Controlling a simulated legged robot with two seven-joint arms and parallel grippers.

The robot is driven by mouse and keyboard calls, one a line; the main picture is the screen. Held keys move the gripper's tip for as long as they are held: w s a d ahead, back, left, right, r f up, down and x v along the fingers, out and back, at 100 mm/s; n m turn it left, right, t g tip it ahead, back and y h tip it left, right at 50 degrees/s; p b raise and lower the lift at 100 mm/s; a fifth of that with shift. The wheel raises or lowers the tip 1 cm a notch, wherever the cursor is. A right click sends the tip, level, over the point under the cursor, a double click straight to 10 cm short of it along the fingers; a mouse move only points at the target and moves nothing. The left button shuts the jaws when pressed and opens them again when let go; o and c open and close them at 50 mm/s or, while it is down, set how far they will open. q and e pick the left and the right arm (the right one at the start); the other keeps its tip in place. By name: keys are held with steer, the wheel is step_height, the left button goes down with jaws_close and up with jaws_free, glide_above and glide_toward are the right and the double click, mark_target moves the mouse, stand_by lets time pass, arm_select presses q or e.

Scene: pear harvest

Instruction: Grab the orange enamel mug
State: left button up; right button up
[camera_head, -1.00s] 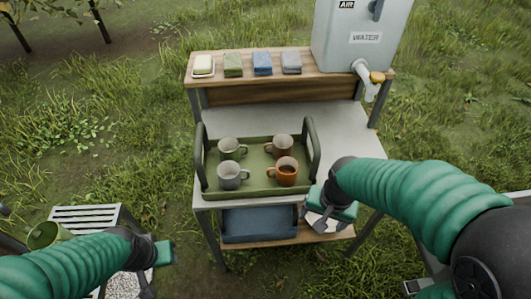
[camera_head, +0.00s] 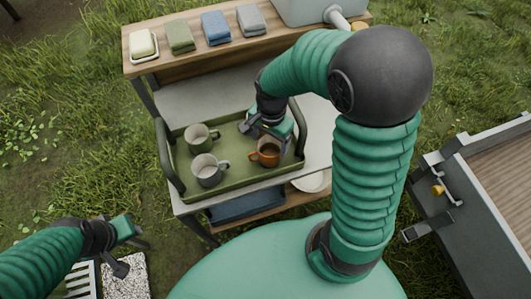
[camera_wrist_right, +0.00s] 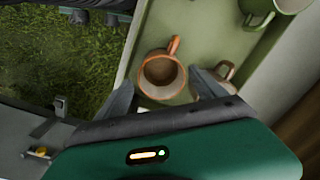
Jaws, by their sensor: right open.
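The orange enamel mug (camera_head: 268,157) stands upright in the green tray (camera_head: 243,178), at its front right. In the right wrist view the mug (camera_wrist_right: 163,75) shows from above, its handle pointing up the picture, between the tips of my right gripper. My right gripper (camera_head: 263,131) is open and empty over the tray, just behind the mug; I cannot tell whether it touches it. My left gripper (camera_head: 136,252) is open and empty at the lower left, away from the tray.
A green mug (camera_head: 198,138) and a grey mug (camera_head: 207,172) stand left in the tray. A brownish mug (camera_wrist_right: 222,70) is partly hidden by a right finger. The tray has raised side handles. A shelf (camera_head: 185,51) with folded cloths stands behind.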

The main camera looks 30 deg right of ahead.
mark_target(269, 153)
steer(key=f, duration=0.3)
steer(key=shift+w+d+f, duration=0.15)
steer(key=shift+w+f, duration=0.05)
steer(key=shift+w, duration=0.15)
steer(key=f, duration=0.4)
steer(key=shift+s+d+f+b, duration=0.1)
steer(key=shift+s+f+b, duration=0.15)
steer(key=shift+f+b, duration=0.15)
steer(key=shift+w+f, duration=0.2)
steer(key=shift+s+r, duration=0.1)
steer(key=c, duration=1.3)
arm_select(q)
steer(key=shift+w+d+f, duration=0.2)
steer(key=shift+f, duration=0.35)
